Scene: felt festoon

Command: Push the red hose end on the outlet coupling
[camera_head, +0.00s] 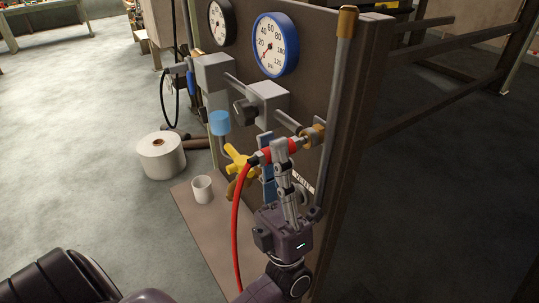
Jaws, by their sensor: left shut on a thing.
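The red hose end (292,146) is between the fingers of my left gripper (279,152), which is shut on it. The red hose (237,215) hangs from the hose end in a curve down past the panel's base. The brass outlet coupling (315,134) is on the panel just right of the hose end. The hose end points towards the coupling and looks very near it or touching; I cannot tell whether it is pushed on. The gripper's fingers hide part of the hose end. My right gripper is not in view.
The brown panel (350,135) carries a blue-rimmed gauge (275,46), a black-rimmed gauge (219,22) and grey valve blocks (266,97). A yellow handle (236,159) sits close left of the gripper. A white cup (202,190) stands on the base board; a white roll (160,156) lies beyond.

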